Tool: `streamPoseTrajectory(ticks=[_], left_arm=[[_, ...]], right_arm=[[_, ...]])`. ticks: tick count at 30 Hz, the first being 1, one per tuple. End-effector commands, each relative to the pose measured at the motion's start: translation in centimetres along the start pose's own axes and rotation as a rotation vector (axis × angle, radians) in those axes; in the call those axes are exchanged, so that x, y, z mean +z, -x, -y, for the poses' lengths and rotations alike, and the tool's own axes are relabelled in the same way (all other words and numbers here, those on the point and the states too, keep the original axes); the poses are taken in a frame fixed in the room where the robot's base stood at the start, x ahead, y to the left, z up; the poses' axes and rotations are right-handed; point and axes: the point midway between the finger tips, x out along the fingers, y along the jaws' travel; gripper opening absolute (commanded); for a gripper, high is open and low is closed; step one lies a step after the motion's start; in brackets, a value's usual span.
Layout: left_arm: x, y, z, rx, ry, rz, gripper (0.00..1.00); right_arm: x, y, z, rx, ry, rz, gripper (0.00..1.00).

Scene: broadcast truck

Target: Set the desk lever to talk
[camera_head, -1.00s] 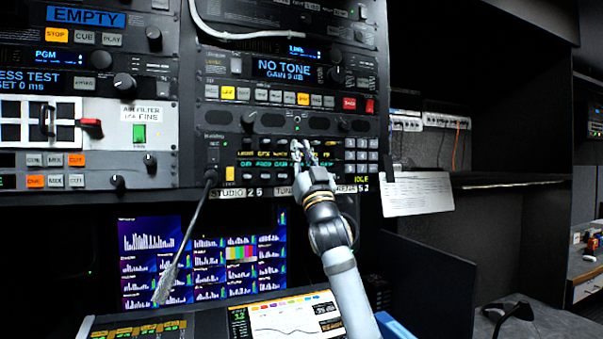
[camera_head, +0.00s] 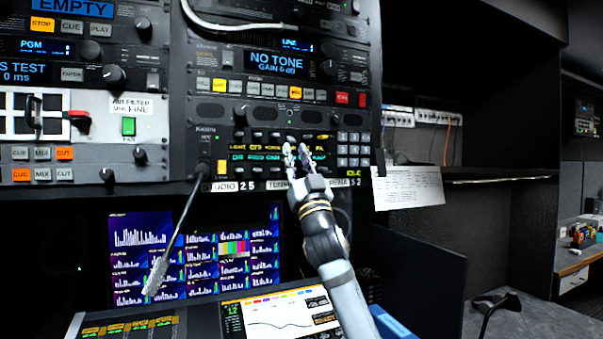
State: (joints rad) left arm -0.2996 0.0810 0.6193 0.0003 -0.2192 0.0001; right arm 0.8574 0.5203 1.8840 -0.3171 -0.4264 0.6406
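The intercom panel (camera_head: 210,140) spans the lower part of the right-hand rack, with rows of small levers above lit green and yellow labels. A gooseneck microphone (camera_head: 178,235) hangs from its left end. My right gripper (camera_head: 297,152) is in front of the panel's right half, its fingers pointing up at the label and lever rows. The two fingers show a narrow gap between them, and nothing is seen held. The fingers cover some levers and labels, so I cannot tell whether they touch one, or which lever is the desk one. My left gripper is not in view.
A numeric keypad (camera_head: 354,148) sits right of my gripper. A white paper sheet (camera_head: 408,188) hangs at the rack's right edge. Below are a multiview monitor (camera_head: 190,250) and a console touchscreen (camera_head: 280,312). A dark desk (camera_head: 540,318) lies at right.

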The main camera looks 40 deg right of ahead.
Motion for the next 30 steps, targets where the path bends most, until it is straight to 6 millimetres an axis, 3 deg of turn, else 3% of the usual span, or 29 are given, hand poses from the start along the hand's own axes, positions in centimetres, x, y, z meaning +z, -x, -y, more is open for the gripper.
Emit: streamPoseTrajectory(ticks=[6,12,30], left_arm=[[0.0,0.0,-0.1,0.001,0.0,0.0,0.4],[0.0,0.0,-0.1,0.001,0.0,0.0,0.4],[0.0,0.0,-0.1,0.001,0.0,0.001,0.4]], right_arm=[[0.1,5.5,0.1,-0.004,0.012,0.003,0.24],[0.1,8.2,0.0,-0.002,0.007,0.002,0.24],[0.0,8.7,0.0,0.0,0.0,0.0,0.24]])
